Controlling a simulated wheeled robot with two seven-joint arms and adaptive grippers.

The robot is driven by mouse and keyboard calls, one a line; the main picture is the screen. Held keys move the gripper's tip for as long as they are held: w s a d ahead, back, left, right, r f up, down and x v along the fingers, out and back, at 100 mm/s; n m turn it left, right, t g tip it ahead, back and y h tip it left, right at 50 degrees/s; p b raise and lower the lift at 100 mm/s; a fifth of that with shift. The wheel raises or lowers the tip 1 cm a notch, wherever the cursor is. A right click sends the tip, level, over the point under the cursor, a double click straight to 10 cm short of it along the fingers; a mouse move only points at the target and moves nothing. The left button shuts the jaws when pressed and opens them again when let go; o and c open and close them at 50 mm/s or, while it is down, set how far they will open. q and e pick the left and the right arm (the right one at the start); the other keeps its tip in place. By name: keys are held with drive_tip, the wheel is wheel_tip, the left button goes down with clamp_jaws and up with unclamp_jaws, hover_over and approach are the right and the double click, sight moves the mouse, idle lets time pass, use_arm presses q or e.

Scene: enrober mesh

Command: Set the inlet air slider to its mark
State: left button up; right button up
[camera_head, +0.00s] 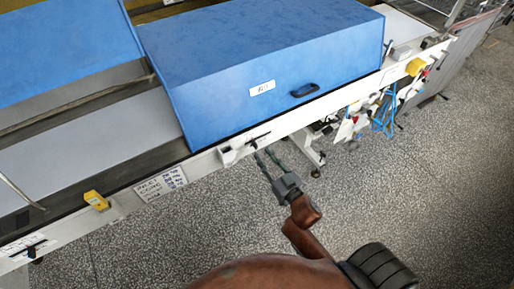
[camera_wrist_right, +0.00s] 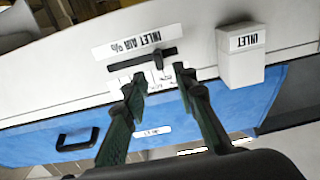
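The inlet air slider is on the white machine rail. In the head view the slider (camera_head: 260,137) is small. My right gripper (camera_wrist_right: 161,86) is open and empty, its fingertips spread to either side of the knob and apart from it. In the head view my right gripper (camera_head: 265,155) is just below the rail. My left gripper is not in view.
A white box labelled "INLET" (camera_wrist_right: 240,68) juts out beside the slider. A blue hood (camera_head: 265,60) with a black handle (camera_head: 304,90) rises behind the rail. Yellow boxes (camera_head: 96,200) and cables (camera_head: 384,115) are farther along. The speckled floor (camera_head: 400,200) in front is clear.

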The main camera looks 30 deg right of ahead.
sight(257, 147)
drive_tip(key=w, duration=0.5)
drive_tip(key=shift+w+f, duration=0.1)
drive_tip(key=shift+c, duration=0.6)
clamp_jaws()
